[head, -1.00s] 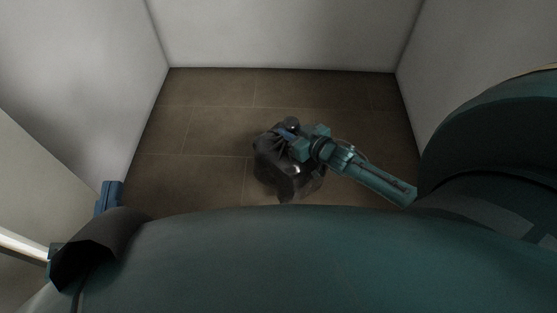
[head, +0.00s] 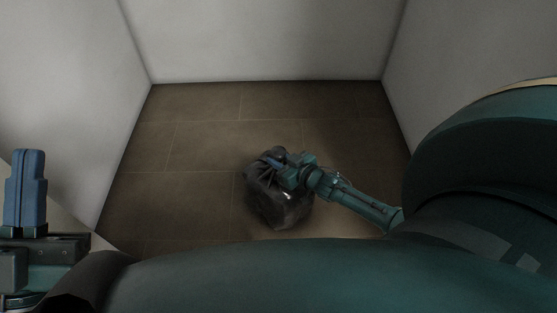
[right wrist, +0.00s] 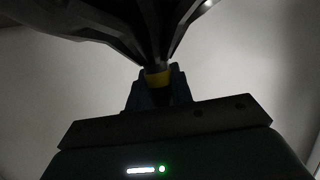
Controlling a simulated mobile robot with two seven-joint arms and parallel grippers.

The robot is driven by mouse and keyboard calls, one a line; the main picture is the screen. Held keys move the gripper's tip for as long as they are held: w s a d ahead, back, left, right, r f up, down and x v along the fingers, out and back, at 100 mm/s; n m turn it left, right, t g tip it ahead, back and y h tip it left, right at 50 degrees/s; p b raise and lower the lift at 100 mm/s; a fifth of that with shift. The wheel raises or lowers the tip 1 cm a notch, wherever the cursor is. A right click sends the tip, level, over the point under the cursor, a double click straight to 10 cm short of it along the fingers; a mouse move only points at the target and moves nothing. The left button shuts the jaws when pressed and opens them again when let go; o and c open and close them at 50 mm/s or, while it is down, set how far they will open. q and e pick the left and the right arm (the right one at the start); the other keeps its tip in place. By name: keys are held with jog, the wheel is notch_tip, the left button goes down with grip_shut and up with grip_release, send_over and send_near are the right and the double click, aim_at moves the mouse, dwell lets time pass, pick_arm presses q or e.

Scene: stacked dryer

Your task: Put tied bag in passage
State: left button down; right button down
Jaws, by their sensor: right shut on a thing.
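The tied bag (head: 279,202) is a black, shiny plastic bag near the middle of the head view, over the brown tiled floor. My right gripper (head: 275,162) is shut on its gathered neck. In the right wrist view the bag (right wrist: 150,22) spreads dark across the top, with a yellow tie (right wrist: 157,78) at its neck between my fingers. I cannot tell whether the bag touches the floor. My left gripper (head: 27,170) is at the left edge, its blue fingers together and empty, far from the bag.
The passage has a brown tiled floor (head: 205,140), a pale back wall (head: 260,40) and pale side walls at left (head: 70,90) and right (head: 425,55). Bare floor lies around the bag. My own body covers the bottom of the head view.

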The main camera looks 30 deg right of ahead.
jog(key=shift+w+r, duration=0.15)
pick_arm(q)
jog(key=shift+r, duration=0.1)
pick_arm(e)
jog(key=c, duration=1.2)
grip_release()
jog(key=shift+f, duration=0.25)
jog(key=shift+c, duration=0.2)
jog(key=shift+r, duration=0.25)
pick_arm(q)
notch_tip(320, 180, down, 6)
jog(key=s+n+g+y+p, duration=0.1)
jog(key=n+g+y+p, duration=0.1)
jog(key=n+y+p, duration=0.2)
jog(key=shift+d+n+y+p, duration=0.2)
jog(key=shift+n+y+p, duration=0.25)
jog(key=shift+p, duration=0.25)
pick_arm(e)
jog(key=v, duration=1.2)
jog(key=shift+f, duration=0.1)
